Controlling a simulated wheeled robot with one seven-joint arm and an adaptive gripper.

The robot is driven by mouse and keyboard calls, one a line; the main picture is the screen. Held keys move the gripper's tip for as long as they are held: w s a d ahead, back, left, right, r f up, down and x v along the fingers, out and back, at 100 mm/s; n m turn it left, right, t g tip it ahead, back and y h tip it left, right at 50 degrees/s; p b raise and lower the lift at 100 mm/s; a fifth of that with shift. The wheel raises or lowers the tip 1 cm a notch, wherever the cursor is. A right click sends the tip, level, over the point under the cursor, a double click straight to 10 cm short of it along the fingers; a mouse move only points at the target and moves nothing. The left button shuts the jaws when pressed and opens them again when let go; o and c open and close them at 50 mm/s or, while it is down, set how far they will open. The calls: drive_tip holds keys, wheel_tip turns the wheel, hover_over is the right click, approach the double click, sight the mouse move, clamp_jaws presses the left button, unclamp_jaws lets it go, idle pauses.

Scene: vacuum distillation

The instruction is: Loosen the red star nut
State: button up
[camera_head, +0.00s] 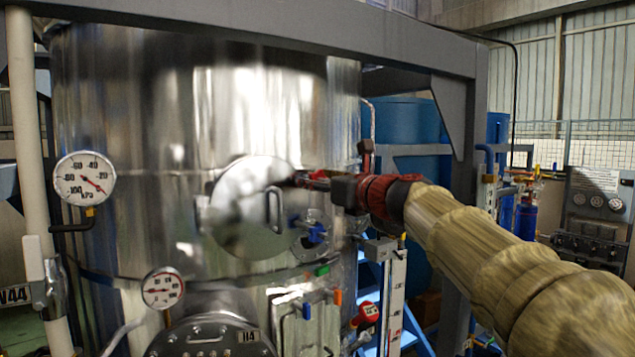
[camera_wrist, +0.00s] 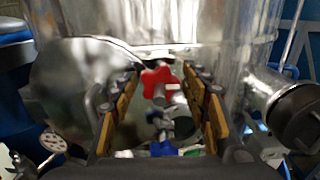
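The red star nut (camera_wrist: 158,78) shows in the wrist view on a metal stem, near the edge of a round steel hatch lid (camera_wrist: 85,78) on the tank. My gripper (camera_wrist: 161,92) is open, with its yellow-brown padded fingers to the left and right of the nut. A gap shows on both sides, and I see no contact. In the head view, my gripper (camera_head: 316,183) points left at the right edge of the hatch lid (camera_head: 250,207). Only a little red shows at its tips there, and the nut is mostly hidden.
A blue-handled valve (camera_head: 316,232) sits just below my gripper. A curved handle (camera_head: 274,210) stands out from the lid. Two gauges (camera_head: 84,178) (camera_head: 163,288) are at the left. A grey frame post (camera_head: 466,200) stands behind my arm. A capped steel port (camera_wrist: 290,110) is at the right in the wrist view.

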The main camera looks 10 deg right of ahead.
drive_tip(key=c, duration=0.8)
drive_tip(key=shift+c, duration=0.2)
drive_tip(key=shift+n, duration=0.3)
